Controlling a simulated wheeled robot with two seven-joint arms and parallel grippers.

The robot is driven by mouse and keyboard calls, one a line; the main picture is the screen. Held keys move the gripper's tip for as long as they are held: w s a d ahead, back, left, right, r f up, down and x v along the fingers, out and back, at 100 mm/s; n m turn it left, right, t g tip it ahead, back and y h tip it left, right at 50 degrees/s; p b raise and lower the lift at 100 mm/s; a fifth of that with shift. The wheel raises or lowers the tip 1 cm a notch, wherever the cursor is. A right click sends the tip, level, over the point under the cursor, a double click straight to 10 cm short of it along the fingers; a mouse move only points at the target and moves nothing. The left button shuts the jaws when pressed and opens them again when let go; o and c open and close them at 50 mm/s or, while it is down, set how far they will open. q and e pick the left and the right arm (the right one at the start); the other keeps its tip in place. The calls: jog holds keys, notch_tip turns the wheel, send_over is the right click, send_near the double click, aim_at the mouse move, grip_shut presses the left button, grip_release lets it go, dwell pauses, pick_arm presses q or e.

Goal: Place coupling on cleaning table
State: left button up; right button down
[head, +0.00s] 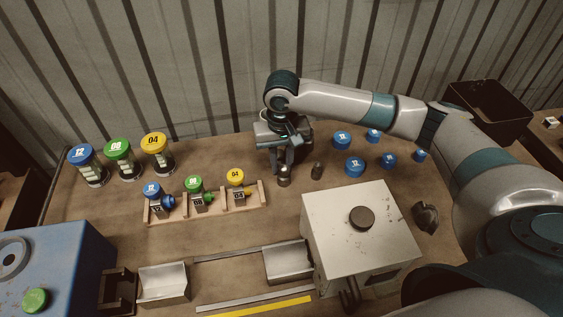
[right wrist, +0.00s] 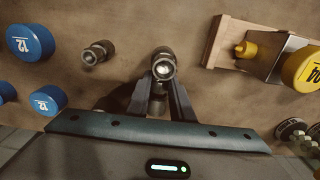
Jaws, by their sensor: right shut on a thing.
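My right gripper (head: 284,166) reaches down over the table from the right arm. It is shut on a metal coupling (head: 284,181), which stands near the table surface; I cannot tell whether it touches the wood. In the right wrist view the held coupling (right wrist: 163,66) shows between the fingertips of the gripper (right wrist: 161,84). A second, darker coupling (head: 316,171) stands just to the right and apart from the gripper; it also shows in the right wrist view (right wrist: 98,52). The brown table (head: 230,230) lies under them. My left gripper is not in view.
A wooden rack (head: 215,207) with blue, green and yellow capped parts stands left of the gripper. Blue caps (head: 355,163) lie to the right. A metal box with a dark knob (head: 362,243) stands in front. Capped jars (head: 119,160) stand at the far left.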

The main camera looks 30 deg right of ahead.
jog(key=c, duration=1.6)
grip_release()
jog(key=shift+f, duration=0.1)
jog(key=shift+o, duration=0.2)
jog(key=shift+r, duration=0.5)
notch_tip(320, 180, up, 11)
jog(key=b, duration=0.2)
jog(key=shift+r+b, duration=0.15)
jog(key=shift+b, duration=0.15)
jog(key=shift+s, duration=0.1)
